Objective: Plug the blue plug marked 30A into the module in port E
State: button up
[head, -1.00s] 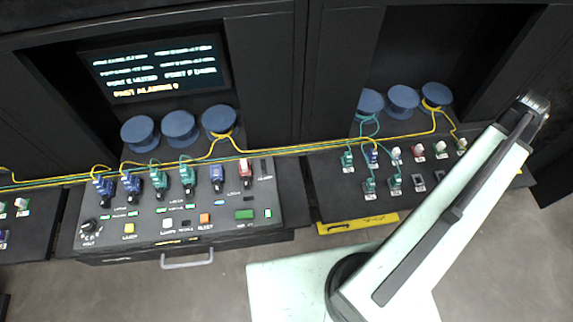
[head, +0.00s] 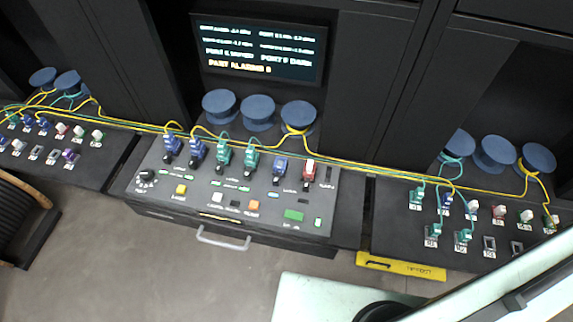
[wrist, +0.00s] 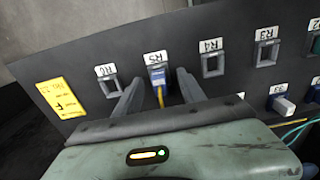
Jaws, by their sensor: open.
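In the wrist view my gripper (wrist: 158,80) is open, its two fingers standing on either side of a blue-and-white plug (wrist: 158,77) in the socket labelled R5. A yellow cable runs from this plug down between the fingers. I cannot tell whether the fingers touch it, and no 30A mark is readable. In the head view my gripper is out of frame. There, the middle module (head: 150,207) holds a row of upright plugs: blue plugs (head: 172,147) at the left, teal ones in the middle, then another blue plug (head: 281,168) and a red one. Port letters are too small to read.
Sockets R4 (wrist: 212,64) and R3 (wrist: 267,53) look empty; another empty socket (wrist: 109,87) sits left of R5. A yellow label (wrist: 61,98) is at the panel's left. Side panels, cable spools (head: 258,112) and a lit screen (head: 260,52) surround the middle module.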

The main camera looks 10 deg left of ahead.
dwell(0.3)
grip_shut()
dwell(1.0)
dwell(0.4)
jog(key=shift+r+p, duration=3.05)
jog(key=shift+f, duration=0.15)
